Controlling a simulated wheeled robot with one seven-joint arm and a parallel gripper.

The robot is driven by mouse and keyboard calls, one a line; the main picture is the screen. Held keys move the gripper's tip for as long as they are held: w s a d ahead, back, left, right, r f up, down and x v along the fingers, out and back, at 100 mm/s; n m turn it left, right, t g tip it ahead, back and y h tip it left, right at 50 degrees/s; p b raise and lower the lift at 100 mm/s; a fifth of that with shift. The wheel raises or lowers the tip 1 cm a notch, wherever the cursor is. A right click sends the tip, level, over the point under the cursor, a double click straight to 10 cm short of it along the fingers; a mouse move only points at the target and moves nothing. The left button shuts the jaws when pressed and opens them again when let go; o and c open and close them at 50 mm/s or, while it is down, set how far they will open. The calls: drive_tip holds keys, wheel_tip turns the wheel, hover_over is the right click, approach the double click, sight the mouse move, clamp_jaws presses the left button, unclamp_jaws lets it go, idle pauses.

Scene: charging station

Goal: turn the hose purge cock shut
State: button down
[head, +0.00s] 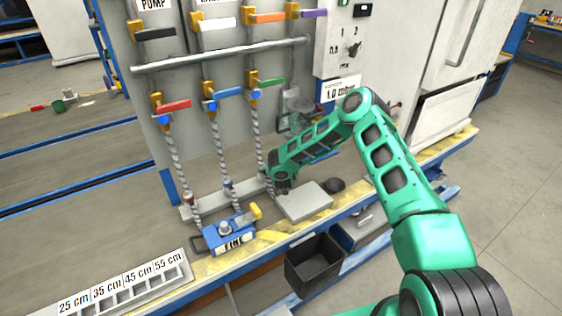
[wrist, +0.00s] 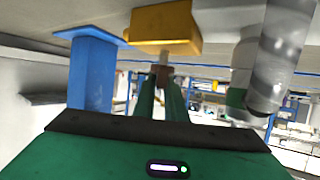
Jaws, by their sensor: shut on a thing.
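In the wrist view a yellow block (wrist: 165,24), which looks like part of the hose purge cock, sits just beyond my fingertips. A short pale stem joins it to a small brown piece (wrist: 161,74). My gripper (wrist: 161,88) has its two green fingers close together at this piece, shut on it. In the head view my gripper (head: 283,188) is low at the foot of the green-handled hose (head: 258,150). Its fingertips and the held part are hidden there by my own wrist. How far the cock is turned cannot be told.
A black bin (head: 313,262) is in front. In the wrist view a blue post (wrist: 92,75) and a grey hose (wrist: 280,55) flank the fingers.

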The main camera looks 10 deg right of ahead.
drive_tip(key=shift+s+f+m+g+h, duration=0.1)
drive_tip(key=shift+f+m+g+h, duration=0.2)
drive_tip(key=shift+m+h, duration=0.45)
drive_tip(key=c, duration=1.8)
unclamp_jaws()
drive_tip(key=shift+r, duration=0.15)
drive_tip(key=v, duration=1)
drive_tip(key=shift+s+a, duration=0.15)
drive_tip(key=shift+s, duration=0.05)
